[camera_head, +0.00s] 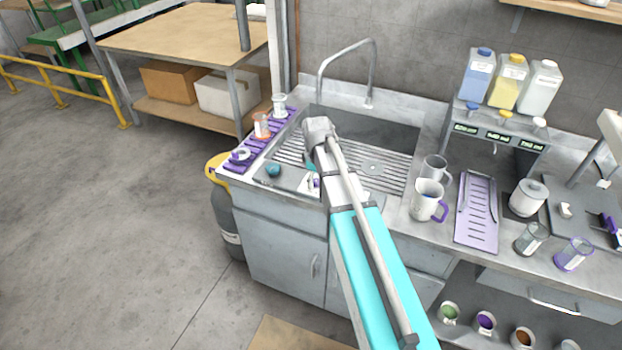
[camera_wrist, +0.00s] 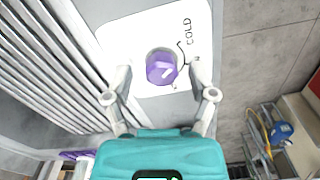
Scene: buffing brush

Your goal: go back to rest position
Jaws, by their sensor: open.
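My gripper (camera_wrist: 160,74) is open in the wrist view, its two fingers spread on either side of a purple knob (camera_wrist: 161,68). The knob sits on a white plate (camera_wrist: 125,38) marked COLD. Nothing is held between the fingers, and I cannot tell whether they touch the knob. In the head view my arm reaches over the counter to the front of the sink (camera_head: 392,134), and its links hide most of my gripper and the knob.
A tall faucet (camera_head: 370,75) stands behind the sink. A purple rack (camera_head: 248,156) with cups lies to the left. Mugs (camera_head: 427,200), a purple tray (camera_head: 479,215) and a bottle dispenser (camera_head: 500,130) stand to the right. Open floor (camera_head: 110,230) lies left of the cabinet.

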